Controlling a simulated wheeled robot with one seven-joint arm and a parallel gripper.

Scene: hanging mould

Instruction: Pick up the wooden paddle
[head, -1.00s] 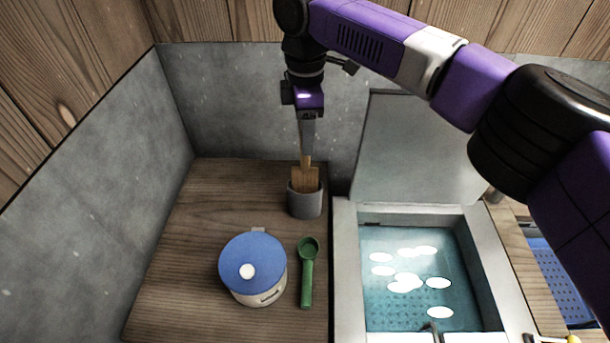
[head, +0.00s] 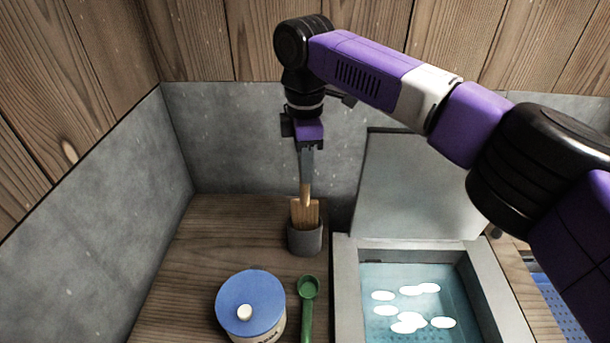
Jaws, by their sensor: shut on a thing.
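The wooden paddle (head: 305,213) stands upright, its broad end in the mouth of a grey cup (head: 305,241) on the wooden counter. Its lower part is hidden inside the cup. My gripper (head: 306,180) reaches straight down from above and is shut on the top of the paddle's handle. From this view I cannot tell whether the paddle touches the cup's bottom.
A white pot with a blue lid (head: 250,303) and a green scoop (head: 307,300) lie nearer on the counter (head: 215,235). To the right is an open basin (head: 345,290) of bluish water with several white discs, its grey lid (head: 405,190) raised. Grey walls stand behind and left.

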